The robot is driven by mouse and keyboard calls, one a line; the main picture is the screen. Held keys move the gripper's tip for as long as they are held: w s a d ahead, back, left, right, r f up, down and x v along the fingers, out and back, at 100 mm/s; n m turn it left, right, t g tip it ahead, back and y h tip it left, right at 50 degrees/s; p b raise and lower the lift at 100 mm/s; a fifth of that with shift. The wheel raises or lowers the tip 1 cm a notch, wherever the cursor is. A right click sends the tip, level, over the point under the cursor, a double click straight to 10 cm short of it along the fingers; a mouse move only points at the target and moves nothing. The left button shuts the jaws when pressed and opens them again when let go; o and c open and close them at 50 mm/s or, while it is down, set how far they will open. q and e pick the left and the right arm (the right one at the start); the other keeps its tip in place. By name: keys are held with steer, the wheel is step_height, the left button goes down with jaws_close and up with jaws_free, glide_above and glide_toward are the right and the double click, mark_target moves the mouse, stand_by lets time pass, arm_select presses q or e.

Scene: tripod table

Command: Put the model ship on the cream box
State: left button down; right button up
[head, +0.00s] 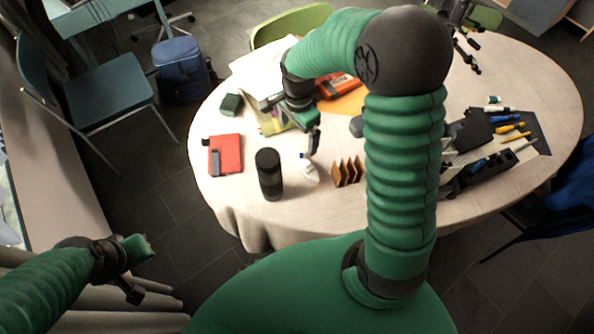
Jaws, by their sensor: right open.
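My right gripper (313,138) hangs over the left part of the table, pointing down. It is open, above and behind a small white bottle-like item (308,170). A pale cream, box-like shape (258,84) lies behind my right wrist and is partly hidden by it and by papers; I cannot tell for sure that it is the cream box. I cannot make out the model ship with certainty; my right arm covers the middle of the table. My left gripper (137,270) is off the table at the lower left, touching nothing; its jaw opening is unclear.
A blue chair (110,90) stands at left. The table's far right is mostly clear.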

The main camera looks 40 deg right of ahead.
glide_toward(302, 155)
steer(key=f, duration=0.2)
steer(key=d+f, duration=0.1)
steer(key=f, duration=0.2)
steer(key=shift+d+f, duration=0.15)
steer(key=shift+d, duration=0.05)
steer(key=f, duration=0.1)
steer(key=a+f, duration=0.1)
steer(key=f, duration=0.1)
steer(key=a+f, duration=0.1)
steer(key=f, duration=0.1)
steer(key=shift+a, duration=0.2)
steer(key=shift+d+f, duration=0.15)
steer(key=shift+f, duration=0.25)
steer(key=shift+d+f, duration=0.1)
steer(key=shift+d, duration=0.55)
steer(key=shift+s+d, duration=0.1)
steer(key=shift+c, duration=2.2)
steer(key=shift+a, duration=0.4)
steer(key=c, duration=1.1)
steer(key=shift+d+r, duration=0.15)
steer(key=shift+r, duration=0.1)
step_height(302, 155, up, 10)
steer(key=shift+f, duration=0.25)
steer(key=shift+r, duration=0.15)
arm_select(q)
steer(key=shift+w+d, duration=0.25)
steer(key=shift+d, duration=0.85)
